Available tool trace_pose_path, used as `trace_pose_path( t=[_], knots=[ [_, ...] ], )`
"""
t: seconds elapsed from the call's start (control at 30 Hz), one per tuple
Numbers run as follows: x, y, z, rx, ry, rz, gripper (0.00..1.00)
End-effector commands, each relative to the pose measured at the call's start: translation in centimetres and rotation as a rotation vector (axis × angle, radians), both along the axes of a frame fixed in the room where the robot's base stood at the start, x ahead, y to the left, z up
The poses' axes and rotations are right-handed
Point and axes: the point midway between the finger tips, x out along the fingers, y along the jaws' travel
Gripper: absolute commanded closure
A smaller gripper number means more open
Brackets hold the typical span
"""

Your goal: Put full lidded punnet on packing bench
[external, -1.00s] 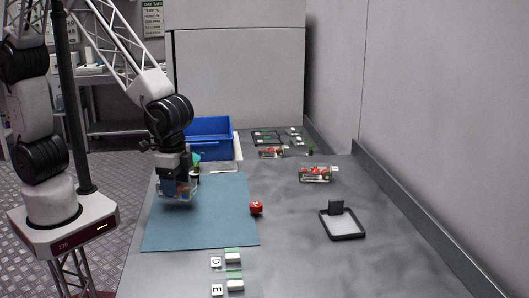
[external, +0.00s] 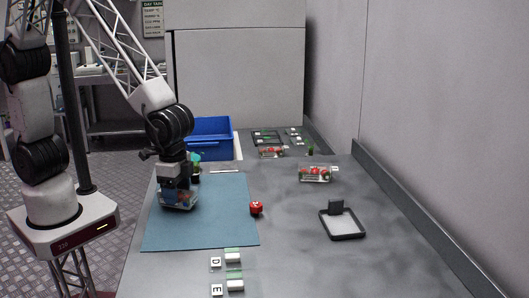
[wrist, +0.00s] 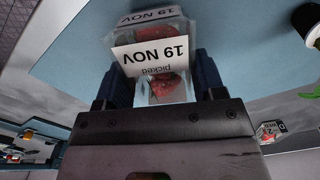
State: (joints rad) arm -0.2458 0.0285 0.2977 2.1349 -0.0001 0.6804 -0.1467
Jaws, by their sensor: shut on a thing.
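A clear lidded punnet of red berries (external: 178,201) is held in my gripper (external: 177,187) over the left part of the teal mat on the bench (external: 205,230). In the wrist view the punnet (wrist: 163,84) is between my two fingers, with a white "19 NOV picked" label facing the camera. My gripper (wrist: 165,90) is shut on it. The punnet is low, at or just above the mat; I cannot tell whether it touches. The fingers and label hide part of its contents.
A red object (external: 256,208) lies at the mat's right edge. Another punnet (external: 314,174) stands on the grey bench further back. A black-rimmed tray (external: 342,236) is at right. A blue crate (external: 212,127) stands behind the mat. The mat's front half is clear.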

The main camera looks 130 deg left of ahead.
Motion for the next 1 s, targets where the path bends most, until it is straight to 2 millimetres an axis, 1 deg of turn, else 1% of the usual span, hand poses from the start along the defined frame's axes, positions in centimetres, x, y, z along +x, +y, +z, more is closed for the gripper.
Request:
trace_pose_path(
  t=[0.6, 0.63, 0.8, 1.0],
  knots=[
    [0.0, 0.0, -0.83, 0.0, 0.0, 0.0, 0.67],
    [0.01, 0.0, -0.82, 0.0, 0.0, 0.0, 0.34],
    [0.01, 0.0, -0.81, 0.0, 0.0, 0.0, 0.08],
    [0.01, 0.0, -0.81, 0.0, 0.0, 0.0, 0.07]
  ],
)
